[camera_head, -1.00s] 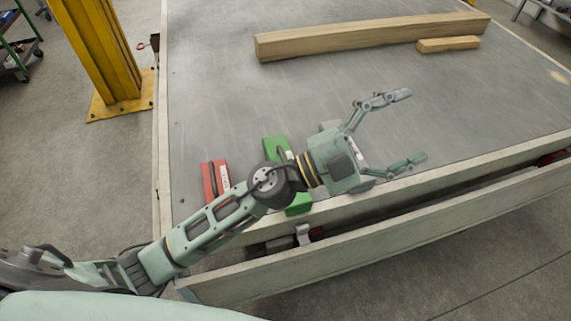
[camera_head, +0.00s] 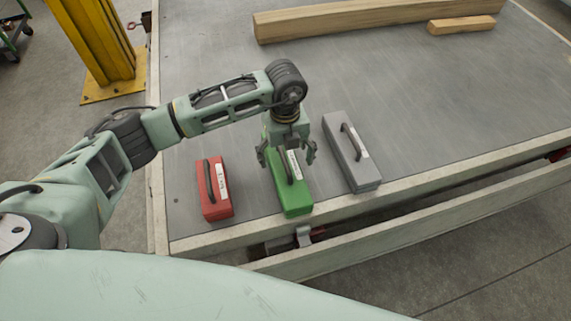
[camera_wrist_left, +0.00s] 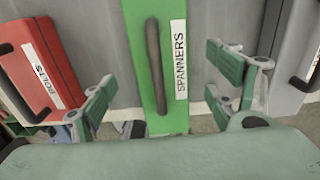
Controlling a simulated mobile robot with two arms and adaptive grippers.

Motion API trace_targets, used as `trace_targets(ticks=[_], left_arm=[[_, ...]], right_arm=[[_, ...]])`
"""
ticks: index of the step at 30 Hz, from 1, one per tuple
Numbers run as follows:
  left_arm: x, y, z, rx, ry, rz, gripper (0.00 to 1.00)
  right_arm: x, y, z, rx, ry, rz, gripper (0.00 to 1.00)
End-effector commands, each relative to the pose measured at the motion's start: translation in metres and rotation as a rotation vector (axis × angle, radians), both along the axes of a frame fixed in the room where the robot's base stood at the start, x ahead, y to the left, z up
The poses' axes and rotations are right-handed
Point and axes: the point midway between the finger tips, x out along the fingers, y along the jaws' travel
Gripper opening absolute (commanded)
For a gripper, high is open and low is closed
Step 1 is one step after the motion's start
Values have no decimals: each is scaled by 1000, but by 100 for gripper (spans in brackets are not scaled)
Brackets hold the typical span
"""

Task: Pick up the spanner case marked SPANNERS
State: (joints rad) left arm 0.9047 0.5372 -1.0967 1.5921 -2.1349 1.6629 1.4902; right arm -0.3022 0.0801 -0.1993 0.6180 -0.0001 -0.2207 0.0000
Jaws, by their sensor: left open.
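The green spanner case (camera_head: 294,200) lies on the trailer bed near its front edge, between two other cases. In the left wrist view the green case (camera_wrist_left: 142,30) shows a white label reading SPANNERS and a dark handle (camera_wrist_left: 155,65) along its top. My left gripper (camera_head: 287,158) points down over the case, its fingers apart on either side of it. In the left wrist view the open fingers (camera_wrist_left: 165,92) flank the handle, with nothing between them gripped. My right gripper is not in view.
A red case (camera_head: 214,190), labelled BOLTS in the left wrist view (camera_wrist_left: 38,72), lies to the left. A grey case (camera_head: 352,155) lies to the right. Wooden beams (camera_head: 350,20) lie at the back. A yellow post (camera_head: 92,45) stands left of the trailer.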

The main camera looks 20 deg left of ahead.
Motion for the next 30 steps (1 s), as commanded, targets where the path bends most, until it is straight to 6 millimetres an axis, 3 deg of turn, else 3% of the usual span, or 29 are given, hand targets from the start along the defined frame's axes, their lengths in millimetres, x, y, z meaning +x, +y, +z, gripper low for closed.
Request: trace_targets(ticks=[5,12,22,30], left_arm=[[1,-1,-20,-2,5,-2,80],[5,0,-55,-4,4,-3,80],[5,0,-63,-5,2,-5,80],[5,0,-63,-5,2,-5,57]], right_arm=[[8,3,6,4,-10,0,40],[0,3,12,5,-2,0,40],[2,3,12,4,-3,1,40],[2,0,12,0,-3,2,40]])
